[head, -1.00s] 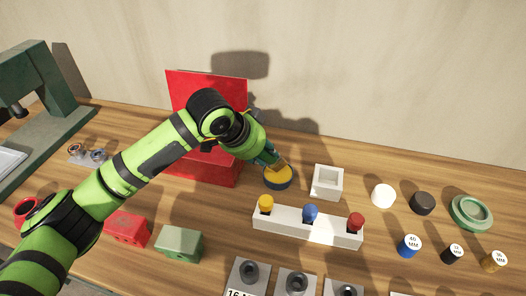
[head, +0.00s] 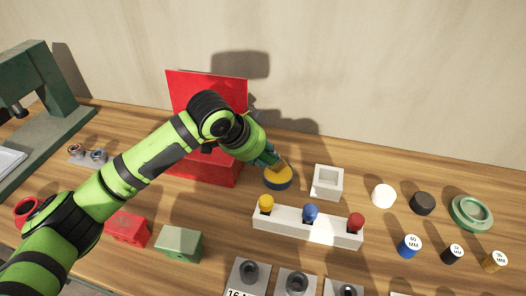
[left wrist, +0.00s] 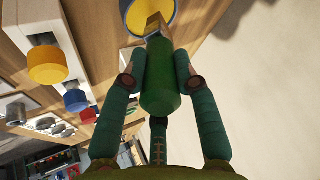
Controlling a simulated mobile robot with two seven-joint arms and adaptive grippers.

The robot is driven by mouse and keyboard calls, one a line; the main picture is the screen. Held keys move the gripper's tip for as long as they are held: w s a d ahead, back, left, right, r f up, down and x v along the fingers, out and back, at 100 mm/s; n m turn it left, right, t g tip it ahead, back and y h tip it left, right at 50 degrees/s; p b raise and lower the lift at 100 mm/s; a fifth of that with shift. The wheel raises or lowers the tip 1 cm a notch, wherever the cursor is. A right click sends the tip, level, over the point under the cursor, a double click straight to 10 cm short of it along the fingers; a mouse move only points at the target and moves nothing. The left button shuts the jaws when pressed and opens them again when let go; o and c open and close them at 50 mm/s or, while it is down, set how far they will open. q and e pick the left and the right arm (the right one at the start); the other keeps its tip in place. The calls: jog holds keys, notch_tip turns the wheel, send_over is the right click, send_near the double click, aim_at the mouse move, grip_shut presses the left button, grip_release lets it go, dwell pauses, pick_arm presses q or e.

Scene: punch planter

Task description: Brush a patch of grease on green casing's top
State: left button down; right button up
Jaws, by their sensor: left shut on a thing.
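My left gripper (head: 265,156) is over the yellow grease tin (head: 278,178), beside the red box. In the left wrist view the fingers (left wrist: 160,82) are shut on the green handle of a brush (left wrist: 160,95). The brush's tip end points into the round tin, which shows a yellow top and a dark side; I cannot tell how deep the bristles reach. The green casing (head: 181,243) sits on the bench at the lower left, apart from the gripper, its top bare as far as I can see. My right gripper is out of view.
A red box (head: 205,90) with a raised lid stands behind my arm. A red casing (head: 128,229) is left of the green one. A white rack (head: 335,232) with yellow, blue and red knobs and a white square cup (head: 328,181) lie right. A green press (head: 55,95) stands far left.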

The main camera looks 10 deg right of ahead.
pick_arm(q)
jog(key=shift+f, duration=0.4)
dwell(0.6)
jog(key=shift+r, duration=0.1)
notch_tip(320, 180, up, 7)
jog(key=p, duration=0.7)
jog(key=shift+p, duration=0.4)
dwell(0.5)
